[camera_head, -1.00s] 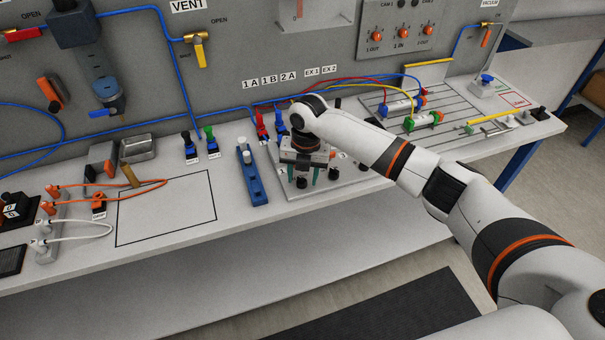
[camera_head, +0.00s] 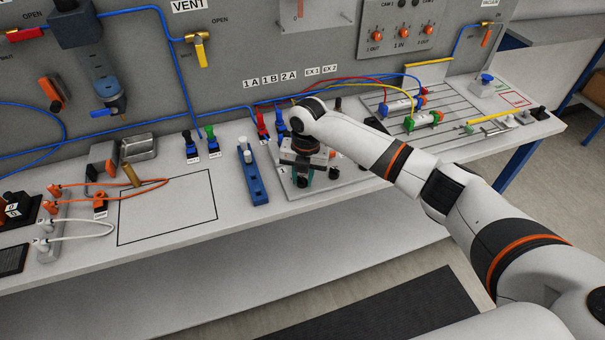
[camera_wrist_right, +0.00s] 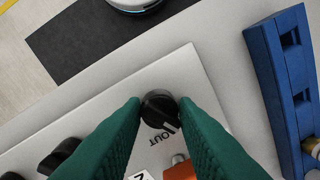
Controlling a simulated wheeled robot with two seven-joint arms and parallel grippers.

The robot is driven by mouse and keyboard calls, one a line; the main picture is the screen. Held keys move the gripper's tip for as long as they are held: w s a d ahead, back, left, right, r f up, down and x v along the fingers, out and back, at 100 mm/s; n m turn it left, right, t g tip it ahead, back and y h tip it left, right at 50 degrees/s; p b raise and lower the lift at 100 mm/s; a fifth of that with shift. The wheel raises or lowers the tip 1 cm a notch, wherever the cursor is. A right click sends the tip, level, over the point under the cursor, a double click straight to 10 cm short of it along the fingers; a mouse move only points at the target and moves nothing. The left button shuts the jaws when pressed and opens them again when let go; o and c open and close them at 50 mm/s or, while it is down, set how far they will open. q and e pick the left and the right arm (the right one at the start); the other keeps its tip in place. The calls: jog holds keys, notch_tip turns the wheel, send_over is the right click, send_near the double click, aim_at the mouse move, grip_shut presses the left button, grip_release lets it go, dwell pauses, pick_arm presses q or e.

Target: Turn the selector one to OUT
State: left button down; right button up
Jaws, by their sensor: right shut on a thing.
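A black selector knob (camera_wrist_right: 160,110) stands on a pale plate (camera_wrist_right: 185,85), with the printed word OUT beside it in the right wrist view. A pale mark on the knob points to the lower right, just beside the OUT lettering. My right gripper (camera_wrist_right: 160,104) has its green fingers on either side of this knob, shut on it. In the head view the right gripper (camera_head: 303,176) points down at the front left part of the selector plate (camera_head: 335,184). The gripper hides much of the plate there. My left gripper is not in view.
A blue block with a white peg (camera_head: 252,174) stands close to the left of the plate. More black knobs (camera_wrist_right: 62,152) and an orange piece (camera_wrist_right: 180,168) are near the fingers. Red and blue connectors (camera_head: 263,124) stand behind.

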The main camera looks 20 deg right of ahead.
jog(key=m+p, duration=0.2)
jog(key=shift+r+m+p, duration=0.25)
jog(key=shift+m+p, duration=0.1)
jog(key=shift+m, duration=0.05)
jog(key=m+p, duration=0.2)
jog(key=shift+m, duration=0.4)
jog(key=m+p, duration=0.2)
jog(key=m, duration=0.1)
jog(key=shift+f, duration=0.1)
jog(key=shift+f+m+h+p, duration=0.15)
jog(key=shift+m+h+p, duration=0.15)
jog(key=shift+m+p, duration=0.85)
jog(key=shift+m, duration=0.35)
jog(key=o, duration=1)
jog(key=shift+t, duration=0.3)
jog(key=shift+c, duration=0.2)
jog(key=shift+s, duration=0.1)
jog(key=shift+b, duration=0.3)
